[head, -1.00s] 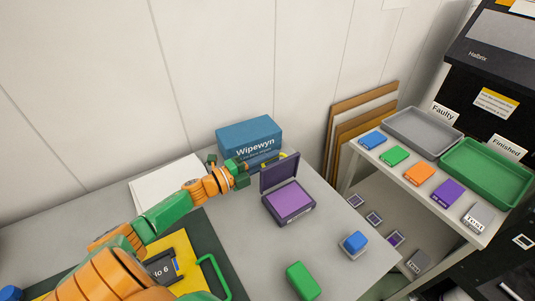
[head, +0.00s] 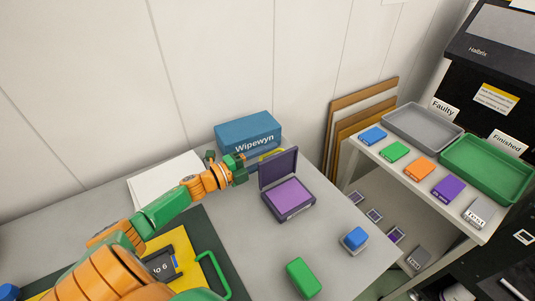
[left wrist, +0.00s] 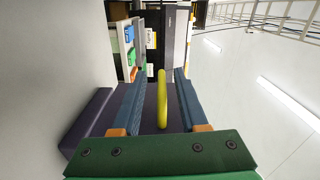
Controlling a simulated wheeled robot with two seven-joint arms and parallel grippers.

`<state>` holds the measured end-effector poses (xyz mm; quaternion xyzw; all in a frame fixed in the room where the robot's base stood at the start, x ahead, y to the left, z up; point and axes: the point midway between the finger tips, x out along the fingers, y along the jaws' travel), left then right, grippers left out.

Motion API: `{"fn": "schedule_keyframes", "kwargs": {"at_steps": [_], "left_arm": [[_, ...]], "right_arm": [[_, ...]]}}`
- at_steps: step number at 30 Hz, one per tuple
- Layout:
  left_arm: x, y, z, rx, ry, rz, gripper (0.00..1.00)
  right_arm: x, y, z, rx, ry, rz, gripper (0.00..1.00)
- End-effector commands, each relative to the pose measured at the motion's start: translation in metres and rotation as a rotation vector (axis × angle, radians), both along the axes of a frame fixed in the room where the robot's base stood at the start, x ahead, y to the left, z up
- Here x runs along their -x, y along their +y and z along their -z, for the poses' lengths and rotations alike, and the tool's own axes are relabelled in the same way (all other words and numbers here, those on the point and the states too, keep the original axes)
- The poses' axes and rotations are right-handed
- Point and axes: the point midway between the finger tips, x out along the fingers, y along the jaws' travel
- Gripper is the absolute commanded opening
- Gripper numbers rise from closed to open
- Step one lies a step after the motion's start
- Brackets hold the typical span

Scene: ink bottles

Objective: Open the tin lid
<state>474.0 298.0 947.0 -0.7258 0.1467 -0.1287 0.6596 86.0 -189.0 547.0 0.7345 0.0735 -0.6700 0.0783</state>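The purple tin (head: 288,199) stands on the grey table, with a lighter purple pad inside. Its dark purple lid (head: 279,168) is raised, roughly upright, along the tin's back-left side. My left gripper (head: 256,161) is just left of and behind the lid. In the left wrist view, the two fingers of my left gripper (left wrist: 156,105) are apart, and a yellow bar (left wrist: 162,98) shows between them. I cannot tell whether the bar touches a finger. Dark purple surface shows around and behind the fingers. My right gripper is not in view.
A blue Wipewyn box (head: 247,132) stands behind my left gripper. A green block (head: 303,278) and a small blue-topped block (head: 355,238) sit in front and right of the tin. A shelf at right carries grey (head: 424,128) and green trays (head: 490,171) and coloured blocks.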

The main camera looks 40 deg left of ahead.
Motion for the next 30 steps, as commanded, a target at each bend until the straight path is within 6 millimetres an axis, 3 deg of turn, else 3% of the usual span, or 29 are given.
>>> {"fn": "schedule_keyframes", "kwargs": {"at_steps": [8,21,30], "left_arm": [[0.001,0.001,0.0,0.0,-0.001,-0.001,0.42],[0.057,0.023,0.001,0.001,0.003,-0.001,0.42],[0.065,0.027,-0.001,-0.001,-0.001,0.0,0.42]], "right_arm": [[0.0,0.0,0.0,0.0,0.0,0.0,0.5],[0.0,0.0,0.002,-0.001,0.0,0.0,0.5],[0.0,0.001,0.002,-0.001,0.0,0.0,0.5]]}}
